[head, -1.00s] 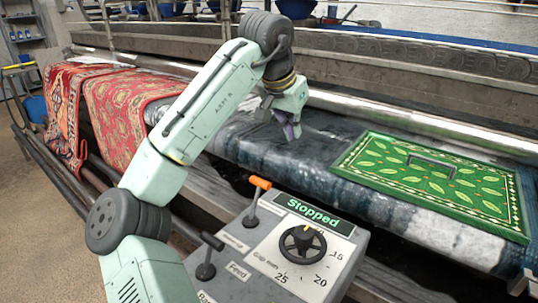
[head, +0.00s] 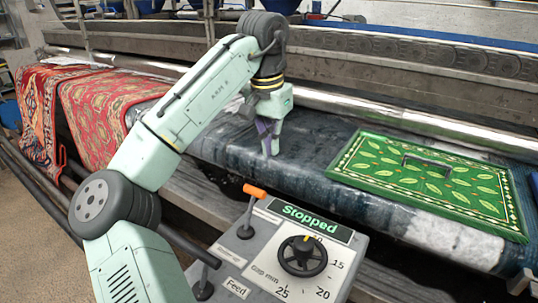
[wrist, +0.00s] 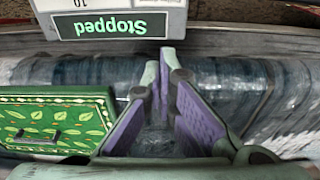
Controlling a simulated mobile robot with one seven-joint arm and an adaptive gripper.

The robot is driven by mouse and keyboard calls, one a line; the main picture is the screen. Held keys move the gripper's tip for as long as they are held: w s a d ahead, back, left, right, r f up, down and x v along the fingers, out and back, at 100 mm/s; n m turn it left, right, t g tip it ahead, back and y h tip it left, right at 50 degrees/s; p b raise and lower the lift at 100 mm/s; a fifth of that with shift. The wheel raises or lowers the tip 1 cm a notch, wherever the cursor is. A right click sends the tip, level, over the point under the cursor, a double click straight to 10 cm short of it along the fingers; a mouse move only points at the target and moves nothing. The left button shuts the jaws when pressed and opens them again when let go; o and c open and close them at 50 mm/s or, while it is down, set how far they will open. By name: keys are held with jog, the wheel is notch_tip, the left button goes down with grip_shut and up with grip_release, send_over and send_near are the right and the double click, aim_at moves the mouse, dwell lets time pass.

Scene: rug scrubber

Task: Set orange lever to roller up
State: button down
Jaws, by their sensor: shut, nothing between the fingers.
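The orange-handled lever (head: 255,191) stands on the left part of the grey control panel (head: 262,247) in the head view. Its dark stem leans slightly to the right above a round black base. My gripper (head: 270,153) points down over the wet dark roller bed, behind and above the lever and apart from it. Its purple-padded fingers are shut and empty. In the wrist view my gripper (wrist: 164,58) points towards the panel, whose display (wrist: 112,25) shows upside down. The lever is not visible there.
The display (head: 310,219) reads "Stopped". A black handwheel (head: 303,256) and a second, dark lever (head: 204,289) are on the panel. Red rugs (head: 105,108) hang at left.

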notch_tip(320, 180, down, 8)
jog(key=s+a+p, duration=0.1)
jog(key=s, duration=0.1)
jog(key=shift+s+a+r+p, duration=0.15)
jog(key=shift+a+p, duration=0.1)
jog(key=shift+p, duration=0.15)
